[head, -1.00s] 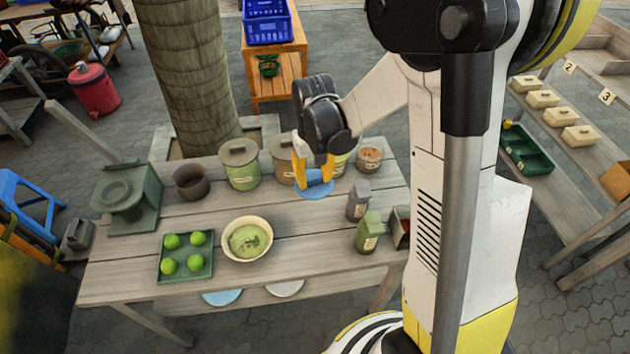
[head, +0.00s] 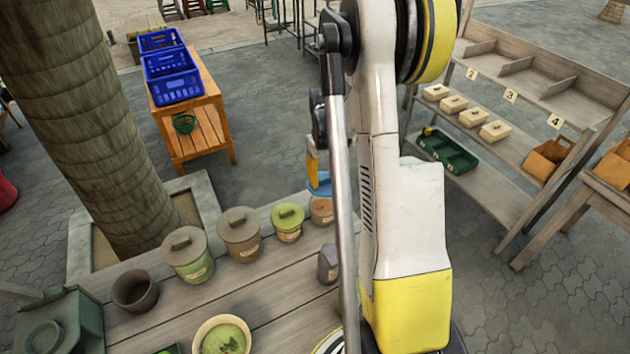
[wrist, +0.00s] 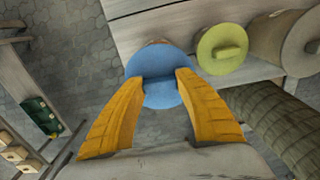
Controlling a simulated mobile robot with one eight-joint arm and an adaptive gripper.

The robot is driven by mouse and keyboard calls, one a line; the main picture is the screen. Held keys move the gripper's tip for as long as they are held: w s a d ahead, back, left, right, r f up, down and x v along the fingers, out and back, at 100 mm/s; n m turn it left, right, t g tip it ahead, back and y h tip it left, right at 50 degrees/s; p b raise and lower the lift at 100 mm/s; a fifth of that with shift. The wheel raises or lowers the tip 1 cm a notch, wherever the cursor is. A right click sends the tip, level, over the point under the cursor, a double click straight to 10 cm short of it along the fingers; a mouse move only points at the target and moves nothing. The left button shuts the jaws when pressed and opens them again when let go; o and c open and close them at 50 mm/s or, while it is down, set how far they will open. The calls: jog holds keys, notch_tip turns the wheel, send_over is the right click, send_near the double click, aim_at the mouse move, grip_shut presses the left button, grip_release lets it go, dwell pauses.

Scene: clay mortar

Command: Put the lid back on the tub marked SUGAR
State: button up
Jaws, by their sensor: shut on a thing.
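My gripper (head: 314,172) is shut on the handle of a round blue lid (head: 323,187), partly hidden behind my arm in the head view. In the wrist view the lid (wrist: 163,62) sits level between the yellow fingertips (wrist: 159,79). An open tub with orange-brown contents (head: 321,207) stands at the table's back right, below the lid in the picture; a sliver of its rim seems to show past the lid in the wrist view.
An open brown pot (head: 135,291), a bowl of green food (head: 223,338) and a grey bottle (head: 327,264) stand on the table (head: 285,285). A tree trunk (head: 85,130) rises behind it. Shelving (head: 500,130) is to the right, with open paving between.

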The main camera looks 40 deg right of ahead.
jog(key=shift+w+f, duration=0.15)
jog(key=shift+w, duration=0.1)
jog(key=shift+s+f+b, duration=0.3)
jog(key=shift+f+b, duration=0.2)
jog(key=shift+f, duration=0.1)
jog(key=shift+f+b, duration=1.7)
jog(key=shift+f, duration=0.75)
jog(key=shift+f+b, duration=0.15)
jog(key=shift+b, duration=0.55)
jog(key=o, duration=1.5)
